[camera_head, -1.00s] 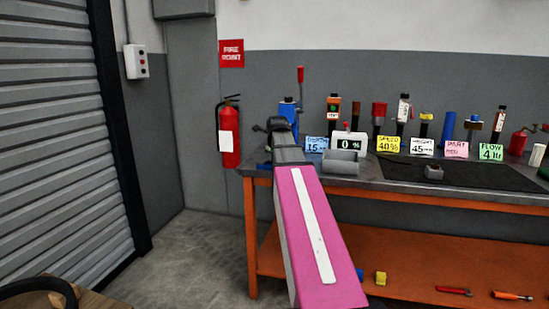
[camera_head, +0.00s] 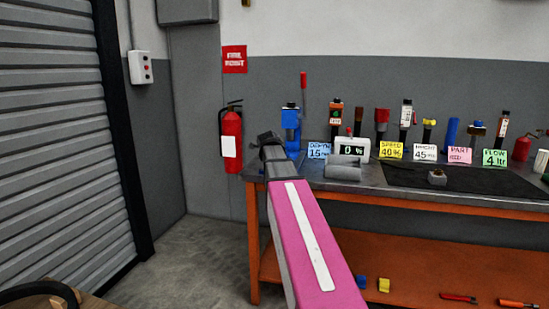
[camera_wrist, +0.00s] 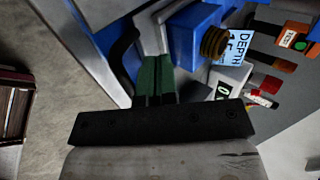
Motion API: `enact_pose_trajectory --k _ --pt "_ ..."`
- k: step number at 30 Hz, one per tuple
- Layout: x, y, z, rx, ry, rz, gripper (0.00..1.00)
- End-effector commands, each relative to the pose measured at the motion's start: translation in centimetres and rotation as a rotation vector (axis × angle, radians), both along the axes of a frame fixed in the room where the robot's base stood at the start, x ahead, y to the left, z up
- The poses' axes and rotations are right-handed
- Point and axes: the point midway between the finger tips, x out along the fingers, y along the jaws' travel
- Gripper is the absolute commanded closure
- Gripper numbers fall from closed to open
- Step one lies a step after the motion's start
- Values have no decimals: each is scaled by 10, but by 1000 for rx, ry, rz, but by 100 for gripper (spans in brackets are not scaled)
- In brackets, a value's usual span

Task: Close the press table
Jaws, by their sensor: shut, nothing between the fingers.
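A blue machine (camera_head: 291,117) stands at the left end of the workbench, with an upright red-handled lever (camera_head: 304,84) beside it. It looks like the press, but I cannot make out its table or how far that is tilted. My gripper (camera_head: 270,137) is in front of the machine's lower left side and hides part of it. In the wrist view my gripper (camera_wrist: 152,62) is shut and empty, its green fingers close to the blue body (camera_wrist: 188,32). A brown knob (camera_wrist: 214,42) shows there on the blue body. I cannot tell whether the fingers touch the machine.
A white display reading 0 % (camera_head: 352,149) stands right of the machine, behind a grey block (camera_head: 343,168). Coloured cards, including the DEPTH card (camera_head: 319,150), and several upright tools line the bench (camera_head: 400,199). A fire extinguisher (camera_head: 231,140) hangs at left.

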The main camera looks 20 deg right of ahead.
Motion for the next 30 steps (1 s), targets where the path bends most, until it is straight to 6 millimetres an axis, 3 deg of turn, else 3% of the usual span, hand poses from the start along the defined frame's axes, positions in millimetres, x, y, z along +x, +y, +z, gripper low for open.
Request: enact_pose_trajectory --k 7,22,30 --pt "11 -7 -11 1 0 1 100" --pt "14 -9 -12 1 -1 0 100" --pt "37 -23 -12 1 -1 0 100"
